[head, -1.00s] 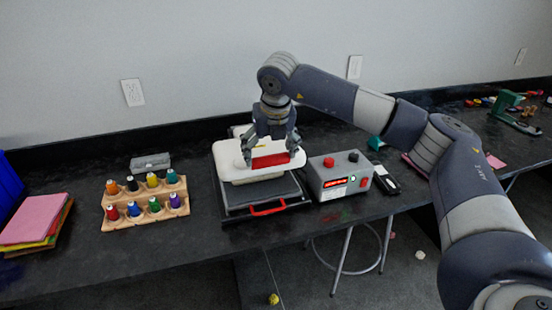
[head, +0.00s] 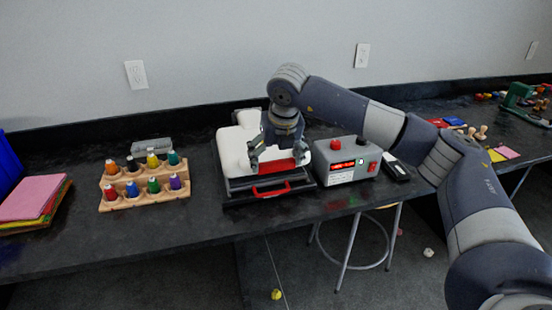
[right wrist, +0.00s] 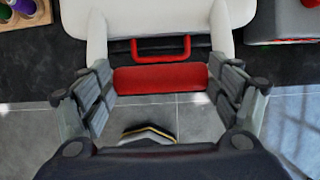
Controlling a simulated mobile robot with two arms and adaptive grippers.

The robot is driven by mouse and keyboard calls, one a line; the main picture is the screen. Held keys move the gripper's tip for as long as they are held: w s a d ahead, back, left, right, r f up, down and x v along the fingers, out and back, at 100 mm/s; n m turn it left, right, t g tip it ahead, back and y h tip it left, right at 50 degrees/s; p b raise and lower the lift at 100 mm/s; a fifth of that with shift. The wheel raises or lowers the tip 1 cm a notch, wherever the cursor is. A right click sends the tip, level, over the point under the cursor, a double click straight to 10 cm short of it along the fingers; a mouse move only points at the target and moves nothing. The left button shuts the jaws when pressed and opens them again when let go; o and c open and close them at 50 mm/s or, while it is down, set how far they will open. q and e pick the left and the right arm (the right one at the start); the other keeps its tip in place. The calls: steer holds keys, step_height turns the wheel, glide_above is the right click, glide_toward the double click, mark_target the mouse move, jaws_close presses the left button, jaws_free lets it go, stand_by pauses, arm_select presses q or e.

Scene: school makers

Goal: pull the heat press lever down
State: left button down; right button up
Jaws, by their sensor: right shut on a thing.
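The heat press (head: 232,146) stands on the dark bench, with a white upper body over a black base. Its lever has a red grip bar (head: 277,166), low at the front of the press. My right gripper (head: 278,163) is shut on this bar, with a finger at each end. In the right wrist view the red bar (right wrist: 160,78) spans between the finger pads of my right gripper (right wrist: 160,86). The white lever arms run back from it. A smaller red loop handle (head: 270,191) is on the base front. My left gripper is not in view.
A grey control box (head: 346,162) with a red display stands close right of the press. A wooden rack (head: 145,193) of colored bottles and a paper stack (head: 35,200) are to the left. A stool (head: 352,250) stands below the bench.

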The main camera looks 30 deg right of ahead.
steer(key=shift+s+a+f, duration=0.1)
steer(key=shift+s+f, duration=0.25)
steer(key=shift+f, duration=0.35)
steer(key=o, duration=1.4)
steer(key=shift+o, duration=0.2)
steer(key=shift+w, duration=0.1)
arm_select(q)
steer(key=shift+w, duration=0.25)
arm_select(e)
steer(key=shift+w, duration=0.1)
steer(key=shift+r, duration=0.15)
steer(key=shift+r, duration=0.55)
steer(key=v, duration=1.1)
